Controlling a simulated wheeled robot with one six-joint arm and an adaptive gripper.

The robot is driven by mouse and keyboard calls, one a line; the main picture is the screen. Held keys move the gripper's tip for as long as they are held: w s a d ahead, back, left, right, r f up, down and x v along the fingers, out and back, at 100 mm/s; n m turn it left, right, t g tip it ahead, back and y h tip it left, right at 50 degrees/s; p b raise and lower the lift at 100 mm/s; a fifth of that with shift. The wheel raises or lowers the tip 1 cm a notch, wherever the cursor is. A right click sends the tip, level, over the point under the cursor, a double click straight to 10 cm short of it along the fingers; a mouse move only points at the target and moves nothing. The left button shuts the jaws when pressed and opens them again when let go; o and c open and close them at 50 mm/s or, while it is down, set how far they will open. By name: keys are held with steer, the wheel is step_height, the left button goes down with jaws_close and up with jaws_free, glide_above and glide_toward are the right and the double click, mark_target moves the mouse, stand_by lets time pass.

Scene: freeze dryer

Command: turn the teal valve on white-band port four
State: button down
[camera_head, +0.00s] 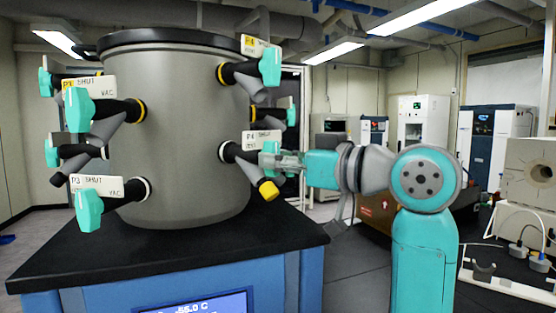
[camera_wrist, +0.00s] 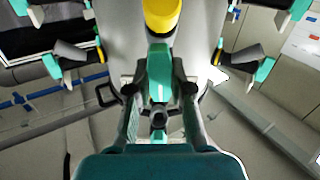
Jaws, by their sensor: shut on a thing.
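The steel drum (camera_head: 185,130) of the freeze dryer carries ports with teal valves. The white-band port (camera_head: 227,151) at the lower right bears a tag (camera_head: 262,138) that reads like P4; its small print is unclear. My gripper (camera_head: 282,160) reaches in from the right and is shut on that port's teal valve handle (camera_head: 267,148), partly hidden by the fingers. In the wrist view the teal handle (camera_wrist: 159,72) lies between my two fingers. A yellow-capped stub (camera_head: 268,190) angles down below it, and its yellow cap shows in the wrist view (camera_wrist: 162,14).
A yellow-band port with a teal valve (camera_head: 270,66) sits just above, tagged P4. Another teal valve (camera_head: 291,110) lies behind it. More valves, such as P3's (camera_head: 88,211), are on the left. The drum stands on a dark-topped blue cabinet (camera_head: 275,243).

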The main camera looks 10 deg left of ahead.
steer(key=shift+f+m, duration=0.1)
steer(key=shift+m, duration=0.2)
stand_by(0.4)
steer(key=c, duration=1.3)
jaws_free()
steer(key=v, duration=1.2)
